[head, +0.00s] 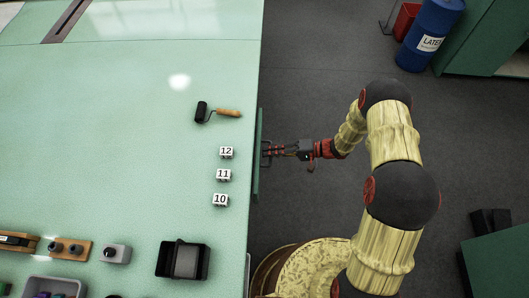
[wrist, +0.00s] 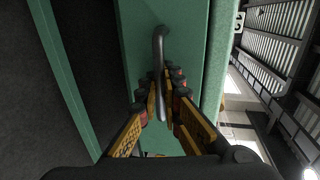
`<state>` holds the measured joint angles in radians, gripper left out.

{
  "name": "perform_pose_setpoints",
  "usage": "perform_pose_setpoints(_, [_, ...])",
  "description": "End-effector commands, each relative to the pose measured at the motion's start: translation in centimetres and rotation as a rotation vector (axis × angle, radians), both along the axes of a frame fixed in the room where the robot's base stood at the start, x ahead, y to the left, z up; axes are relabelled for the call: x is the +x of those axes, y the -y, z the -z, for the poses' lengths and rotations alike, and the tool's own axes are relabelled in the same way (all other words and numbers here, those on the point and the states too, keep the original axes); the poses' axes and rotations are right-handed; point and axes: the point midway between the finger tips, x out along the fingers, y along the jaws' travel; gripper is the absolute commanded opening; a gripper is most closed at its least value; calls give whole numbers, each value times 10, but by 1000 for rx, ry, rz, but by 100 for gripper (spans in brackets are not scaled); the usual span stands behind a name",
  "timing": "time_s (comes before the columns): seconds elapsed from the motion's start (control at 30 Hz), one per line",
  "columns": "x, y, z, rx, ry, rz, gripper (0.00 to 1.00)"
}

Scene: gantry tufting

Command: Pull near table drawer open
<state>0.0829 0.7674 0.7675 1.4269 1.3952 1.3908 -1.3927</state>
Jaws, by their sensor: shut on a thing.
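The near table (head: 120,130) has a pale green top that fills the left of the head view. Its drawer front (head: 257,165) stands out a little past the table's right edge; in the wrist view the green drawer front (wrist: 135,50) fills the middle. A curved grey metal handle (wrist: 159,45) is fixed to it. My gripper (head: 268,150) is at the drawer front, and in the wrist view its fingers (wrist: 165,95) are shut on the handle, one on each side. The lower part of the handle is partly hidden by the fingers. The drawer's inside does not show clearly.
A blue barrel (head: 428,35) stands at the upper right.

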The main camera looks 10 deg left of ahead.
Motion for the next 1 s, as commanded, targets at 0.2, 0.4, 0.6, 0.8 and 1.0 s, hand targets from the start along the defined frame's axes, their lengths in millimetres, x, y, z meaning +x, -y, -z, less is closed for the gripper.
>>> perform_pose_setpoints(0.2, [4, 53, 3, -2, 0, 7, 0])
perform_pose_setpoints(0.4, [7, 107, 3, -2, 0, 6, 0])
perform_pose_setpoints(0.6, [9, 154, 3, -1, 0, 5, 0])
perform_pose_setpoints(0.8, [11, 189, 3, -2, 0, 3, 0])
perform_pose_setpoints(1.0, [12, 207, 2, -2, -1, 1, 0])
